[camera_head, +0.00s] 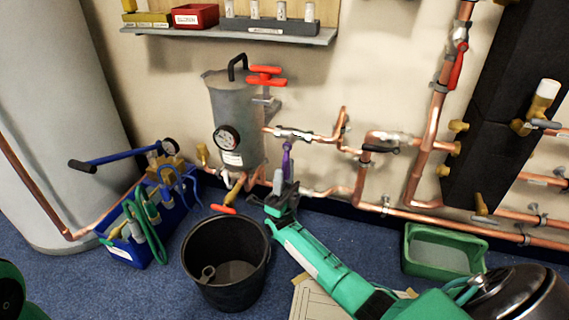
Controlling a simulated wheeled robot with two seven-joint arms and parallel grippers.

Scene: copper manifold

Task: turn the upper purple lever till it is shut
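A purple lever (287,160) hangs roughly straight down from a valve on the upper short copper pipe (320,137), right of the grey cylindrical vessel. My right gripper (283,187) is at the lever's lower end, with my green arm reaching up from the lower right. The gripper hides the lever's lower end. I cannot tell whether its fingers touch the lever or are closed on it. My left gripper is out of view; only a dark green part of mine shows at the lower left edge.
The grey vessel (236,110) carries a gauge and a red handle (266,76). A black bucket (226,285) stands below. A blue tool box (125,248) is left, a green tray (445,270) right. A shelf (230,33) overhangs above. Copper pipes run along the wall.

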